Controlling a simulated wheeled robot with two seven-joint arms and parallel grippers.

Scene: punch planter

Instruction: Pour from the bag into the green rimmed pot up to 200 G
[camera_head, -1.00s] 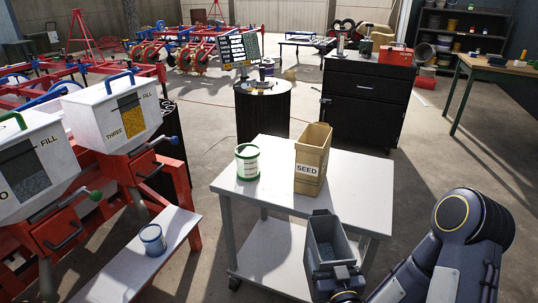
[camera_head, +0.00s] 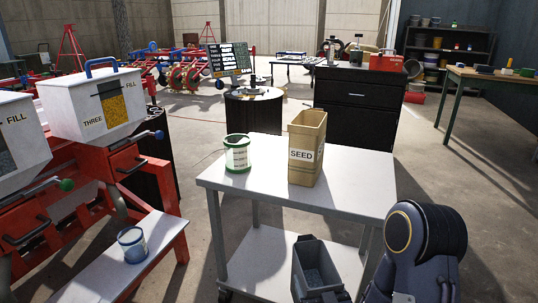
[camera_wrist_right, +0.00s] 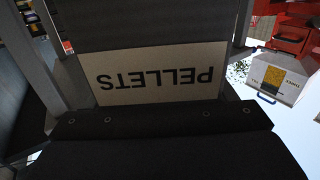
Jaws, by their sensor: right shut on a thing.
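The bag (camera_head: 306,150), a tan open-topped bag marked SEED, stands upright on the white cart top. The green rimmed pot (camera_head: 238,156), white with a green rim and a label, stands to its left, apart from it. My right gripper (camera_head: 336,296) is mostly cut off at the bottom edge of the head view. It is shut on a dark grey open container (camera_head: 300,278) with grey contents, held low in front of the cart. The right wrist view shows this container close up, with an upside-down PELLETS label (camera_wrist_right: 155,76). My left gripper is out of view.
The white cart (camera_head: 358,180) has free room right of the bag. At left are a red frame with white hoppers (camera_head: 95,120) and a blue rimmed pot (camera_head: 132,246) on a white shelf (camera_head: 165,250). A sign board (camera_head: 230,60) stands on a black drum behind.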

